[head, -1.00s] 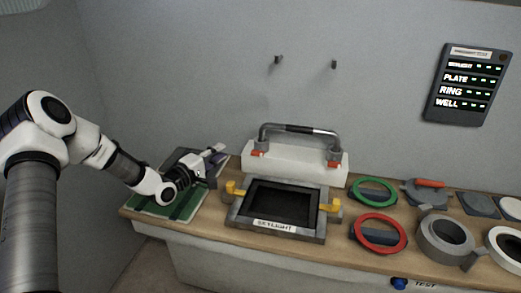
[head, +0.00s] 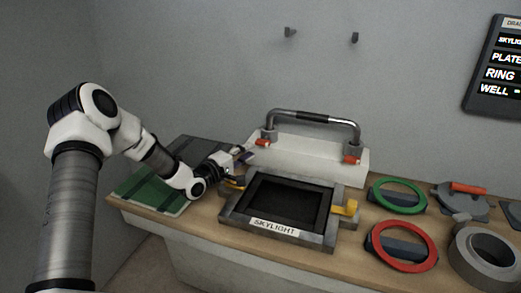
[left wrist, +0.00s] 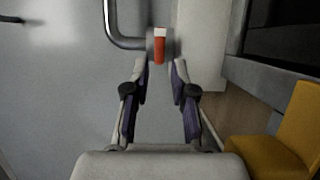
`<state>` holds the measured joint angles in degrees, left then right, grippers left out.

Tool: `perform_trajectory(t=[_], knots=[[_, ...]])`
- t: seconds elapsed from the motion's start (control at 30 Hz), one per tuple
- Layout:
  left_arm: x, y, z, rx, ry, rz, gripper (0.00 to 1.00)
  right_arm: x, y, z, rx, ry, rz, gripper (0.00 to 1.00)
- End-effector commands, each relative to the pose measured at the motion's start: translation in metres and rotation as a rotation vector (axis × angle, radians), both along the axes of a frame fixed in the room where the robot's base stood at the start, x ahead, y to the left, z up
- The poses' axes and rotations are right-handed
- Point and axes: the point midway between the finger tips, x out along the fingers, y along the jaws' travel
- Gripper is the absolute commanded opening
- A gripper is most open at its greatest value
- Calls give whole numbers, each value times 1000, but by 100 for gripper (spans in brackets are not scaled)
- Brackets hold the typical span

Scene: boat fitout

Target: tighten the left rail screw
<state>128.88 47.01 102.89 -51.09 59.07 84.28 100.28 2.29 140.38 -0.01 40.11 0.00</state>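The left rail screw (head: 262,142) has a red-orange head at the left foot of the grey metal rail (head: 314,116), on a white block (head: 310,158). In the left wrist view the screw (left wrist: 159,50) shows straight ahead, red-orange with a pale end. My left gripper (head: 243,154) is just left of the screw in the head view. In the left wrist view its fingertips (left wrist: 161,72) are apart with nothing visibly held, and the screw appears just beyond the gap. A second red-orange screw (head: 351,159) is at the right foot. My right gripper is out of view.
The skylight frame (head: 275,228) with yellow latches (head: 346,208) lies in front of the block. A green mat (head: 150,190) is at the left. A green ring (head: 398,182) and a red ring (head: 402,268) lie to the right. Wall hooks (head: 290,32) are above.

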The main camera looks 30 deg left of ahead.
Motion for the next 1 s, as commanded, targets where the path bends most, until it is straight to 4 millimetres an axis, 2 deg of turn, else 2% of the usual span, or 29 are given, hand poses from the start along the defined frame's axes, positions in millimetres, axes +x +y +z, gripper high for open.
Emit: perform_trajectory(t=[0.2, 0.33, 0.6, 0.67, 0.7, 1.0], knots=[[42, -8, 0, 5, 0, -3, 25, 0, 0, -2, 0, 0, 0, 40], [58, -10, 0, 4, 0, -3, 25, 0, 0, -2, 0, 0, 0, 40], [61, -10, 0, -1, 1, -1, 25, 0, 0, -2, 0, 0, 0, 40], [61, -10, 0, -1, 0, -1, 4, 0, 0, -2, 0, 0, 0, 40], [61, -10, 0, -1, 0, -1, 0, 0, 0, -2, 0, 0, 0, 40], [61, -11, 1, 8, 3, -1, 0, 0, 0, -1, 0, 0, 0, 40]])
